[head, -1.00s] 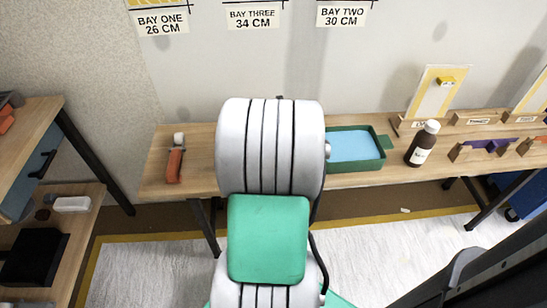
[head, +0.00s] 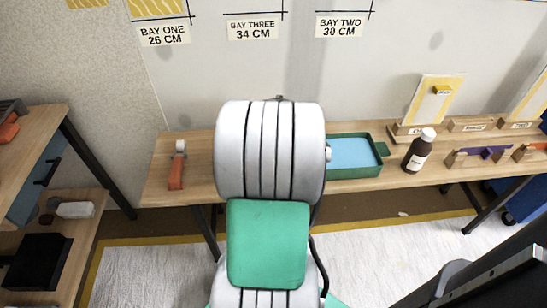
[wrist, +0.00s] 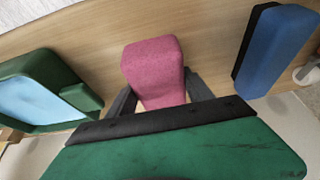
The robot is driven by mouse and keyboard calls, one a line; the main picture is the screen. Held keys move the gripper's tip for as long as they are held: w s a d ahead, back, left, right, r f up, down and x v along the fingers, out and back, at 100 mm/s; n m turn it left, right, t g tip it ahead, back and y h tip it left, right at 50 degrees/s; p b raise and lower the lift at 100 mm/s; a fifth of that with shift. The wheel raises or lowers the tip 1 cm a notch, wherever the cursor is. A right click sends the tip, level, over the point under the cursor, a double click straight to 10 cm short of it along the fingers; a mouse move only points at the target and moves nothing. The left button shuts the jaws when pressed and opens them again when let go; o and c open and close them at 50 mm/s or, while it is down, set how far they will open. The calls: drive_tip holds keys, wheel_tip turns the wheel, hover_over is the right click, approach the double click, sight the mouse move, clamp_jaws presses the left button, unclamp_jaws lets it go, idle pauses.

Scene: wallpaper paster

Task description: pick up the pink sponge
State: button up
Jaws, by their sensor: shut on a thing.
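The pink sponge (wrist: 155,72) is a rounded block in the middle of the wrist view, over the wooden table. My gripper (wrist: 160,92) has its dark fingers on either side of the sponge and is shut on it. The wrist view does not show clearly whether the sponge touches the table. In the head view my own arm hides the sponge and the gripper.
A green tray of blue liquid (head: 384,149) lies right of my arm, beside a brown bottle (head: 418,152). A blue block with a dark side (wrist: 277,50) is near the sponge. An orange-handled tool (head: 176,172) lies on the table's left.

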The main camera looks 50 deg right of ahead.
drive_tip(key=p+v, duration=0.1)
drive_tip(key=v, duration=0.1)
drive_tip(key=p+v, duration=0.2)
drive_tip(key=v, duration=0.1)
drive_tip(key=s+p+v, duration=0.1)
drive_tip(key=p+v, duration=0.1)
drive_tip(key=v, duration=0.1)
drive_tip(key=shift+a+f, duration=0.3)
drive_tip(key=shift+a, duration=0.1)
drive_tip(key=s+a+r+p, duration=0.3)
drive_tip(key=s+a+p, duration=0.3)
drive_tip(key=a, duration=0.1)
drive_tip(key=shift+s+p, duration=0.2)
drive_tip(key=shift+p, duration=0.15)
